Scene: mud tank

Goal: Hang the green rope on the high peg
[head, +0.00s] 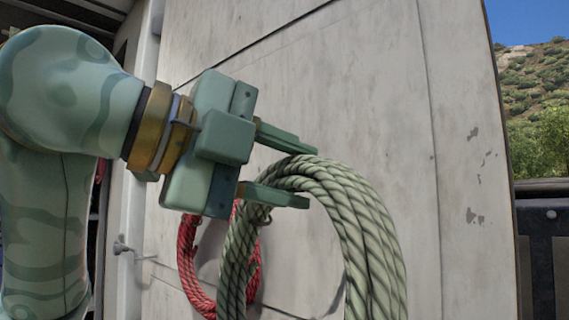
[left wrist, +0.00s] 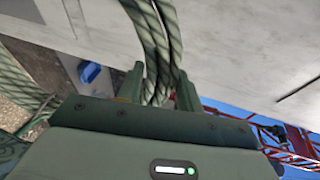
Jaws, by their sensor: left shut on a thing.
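The green rope (head: 365,225) is a thick pale-green coil that hangs from my left gripper (head: 297,172), in front of the pale wall panel. The fingers are shut across the top of the coil, and its lower part runs out of the picture. In the left wrist view the rope's strands (left wrist: 158,60) pass between the fingertips (left wrist: 160,85). A metal peg (head: 138,254) sticks out at the lower left, below and left of the gripper, with nothing on it. I cannot tell whether it is the high peg. My right gripper is not in view.
A red rope coil (head: 190,268) hangs on the wall panel (head: 400,110) behind the green rope; its top is hidden. The panel right of the coil is bare. The left wrist view shows a blue object (left wrist: 90,72) and a red lattice frame (left wrist: 290,140).

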